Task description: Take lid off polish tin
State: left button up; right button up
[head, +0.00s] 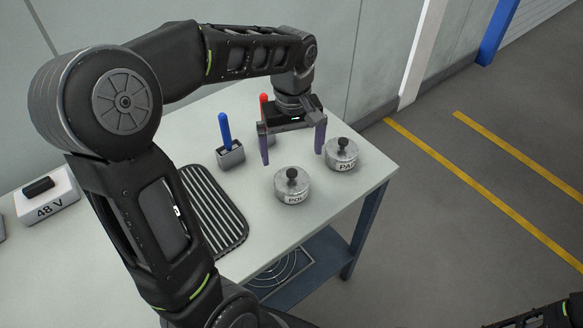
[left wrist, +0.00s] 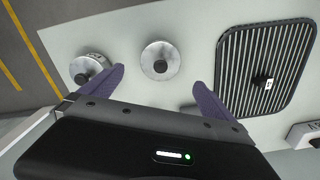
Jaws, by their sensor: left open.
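The polish tin (head: 292,190) is a grey round tin with a dark knob on its lid and a label reading "POL", partly visible. It stands upright on the table with the lid on. It also shows in the left wrist view (left wrist: 160,62), just beyond the space between the fingers. My left gripper (head: 292,158) is open and empty, pointing down above the table, behind the polish tin in the head view. Its two purple fingers also show in the left wrist view (left wrist: 158,80). My right gripper is not in view.
A similar tin labelled "PA" (head: 341,156) stands close by, near the table's right edge. A blue-handled tool (head: 225,130) stands in a grey holder, with a red-tipped one (head: 264,100) behind. A ribbed black mat (head: 225,215) and a "48 V" box (head: 46,196) lie left.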

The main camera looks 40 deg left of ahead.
aim_at(292, 171)
pick_arm(q)
jog(key=shift+s+d, duration=0.1)
jog(key=shift+s, duration=0.05)
jog(key=shift+f, duration=1.3)
jog(key=shift+f+p, duration=0.9)
jog(key=shift+f, duration=1.75)
jog(key=c, duration=1.3)
jog(key=shift+r, duration=0.15)
notch_tip(292, 171, up, 10)
jog(key=shift+f+b, duration=0.1)
jog(key=shift+b, duration=0.6)
